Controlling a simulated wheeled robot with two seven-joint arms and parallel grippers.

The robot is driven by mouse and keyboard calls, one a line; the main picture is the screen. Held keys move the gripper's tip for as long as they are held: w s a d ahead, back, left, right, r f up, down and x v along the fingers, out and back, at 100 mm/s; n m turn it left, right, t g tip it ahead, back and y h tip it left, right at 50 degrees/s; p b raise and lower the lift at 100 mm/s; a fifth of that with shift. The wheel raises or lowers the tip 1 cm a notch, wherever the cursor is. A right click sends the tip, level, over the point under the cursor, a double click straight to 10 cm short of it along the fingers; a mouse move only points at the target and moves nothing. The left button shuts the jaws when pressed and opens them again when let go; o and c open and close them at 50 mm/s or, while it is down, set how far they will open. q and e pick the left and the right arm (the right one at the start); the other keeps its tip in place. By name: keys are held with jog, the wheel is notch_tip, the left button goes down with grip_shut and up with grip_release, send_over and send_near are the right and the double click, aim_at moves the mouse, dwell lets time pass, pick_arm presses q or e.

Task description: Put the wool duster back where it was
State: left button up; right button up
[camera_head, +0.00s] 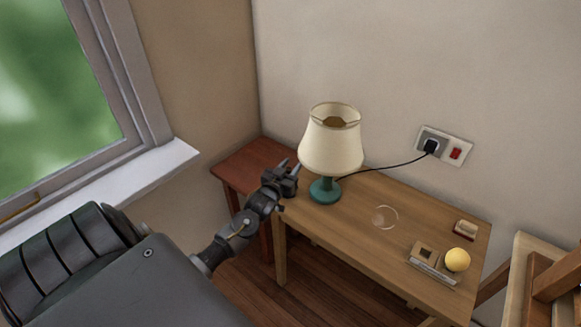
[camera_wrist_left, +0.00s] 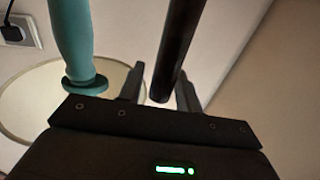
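My left gripper (camera_head: 283,176) is at the left of the lamp, over the gap between the red-brown table and the desk. In the left wrist view its two fingers (camera_wrist_left: 160,88) stand apart. A dark rod (camera_wrist_left: 177,45) shows between them, with a gap on each side of its end. The rod may be the wool duster's handle; I cannot tell for sure. No woolly head shows in either view, so I cannot tell where the duster is. My right gripper is not in view.
A lamp with a cream shade (camera_head: 332,145) and teal base (camera_head: 324,191) stands on the wooden desk (camera_head: 345,222), close to the gripper. Its cord runs to a wall socket (camera_head: 443,146). A yellow ball (camera_head: 457,260) lies at the desk's right. The red-brown table (camera_head: 240,165) is in the corner.

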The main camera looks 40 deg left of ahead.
pick_arm(q)
jog(key=shift+o, duration=0.4)
jog(key=shift+r, duration=0.15)
jog(key=b+v, duration=0.1)
jog(key=v, duration=1.1)
